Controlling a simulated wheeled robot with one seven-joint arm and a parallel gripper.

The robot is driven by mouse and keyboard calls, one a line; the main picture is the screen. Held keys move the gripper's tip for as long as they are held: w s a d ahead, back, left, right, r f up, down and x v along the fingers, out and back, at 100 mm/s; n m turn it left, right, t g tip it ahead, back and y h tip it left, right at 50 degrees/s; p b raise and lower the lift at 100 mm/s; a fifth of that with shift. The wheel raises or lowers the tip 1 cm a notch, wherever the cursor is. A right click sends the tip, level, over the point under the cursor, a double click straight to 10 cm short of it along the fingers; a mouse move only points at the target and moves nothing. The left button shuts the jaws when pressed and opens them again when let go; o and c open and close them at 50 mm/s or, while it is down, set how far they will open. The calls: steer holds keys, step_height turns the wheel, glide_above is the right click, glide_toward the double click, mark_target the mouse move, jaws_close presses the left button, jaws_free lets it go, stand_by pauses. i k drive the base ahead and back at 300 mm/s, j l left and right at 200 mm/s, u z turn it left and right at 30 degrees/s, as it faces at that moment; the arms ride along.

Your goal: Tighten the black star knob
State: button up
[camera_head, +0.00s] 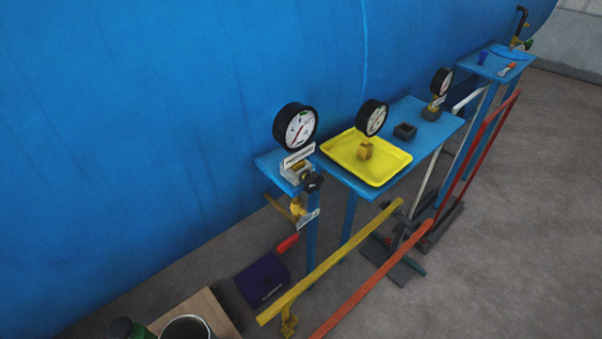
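A small black knob (313,182), which looks like the star knob, sits at the front of a metal clamp or holder (297,169) on the near end of the blue shelf. It is too small to tell its lobes or how tight it is. A large pressure gauge (296,127) with a black rim and white face stands upright above this holder, with a white label below it. My gripper is not in view, and nothing is seen touching the knob.
A yellow tray (390,171) holds a second gauge (372,118). Yellow (335,258) and orange-red (375,280) rails run in front. A dark purple box (263,280) lies low. Open floor lies right.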

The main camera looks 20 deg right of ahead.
mark_target(312, 182)
steer(key=i+l, duration=0.1)
steer(key=l, duration=0.35)
steer(key=i+l, duration=0.1)
steer(key=l, duration=0.35)
steer(key=i+l, duration=0.1)
steer(key=l, duration=0.35)
steer(key=u, duration=0.05)
